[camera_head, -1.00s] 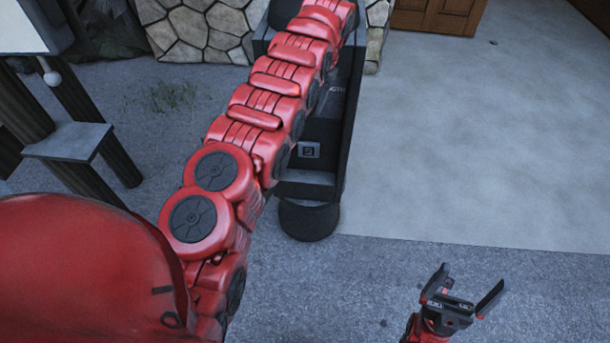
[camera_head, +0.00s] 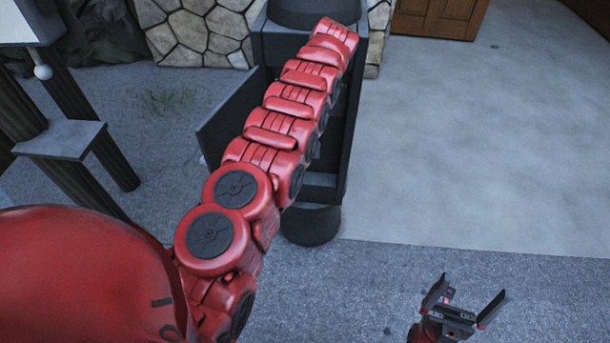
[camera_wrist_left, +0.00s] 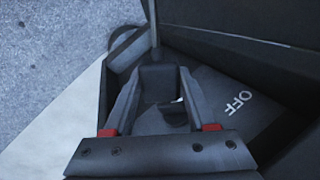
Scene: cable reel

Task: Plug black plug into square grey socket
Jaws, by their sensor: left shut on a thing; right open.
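My left gripper (camera_wrist_left: 158,80) shows in the left wrist view, shut on a dark block between its fingertips. A dark door panel (camera_head: 225,118) stands out from the cabinet's left side. My right gripper (camera_head: 463,303) is open and empty over the ground. I cannot make out the square grey socket.
A dark panel lettered OFF (camera_wrist_left: 235,105) lies right of the left gripper in the wrist view. A stone wall (camera_head: 205,35) and a wooden door (camera_head: 438,18) are behind. The pale floor (camera_head: 480,150) at right is clear.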

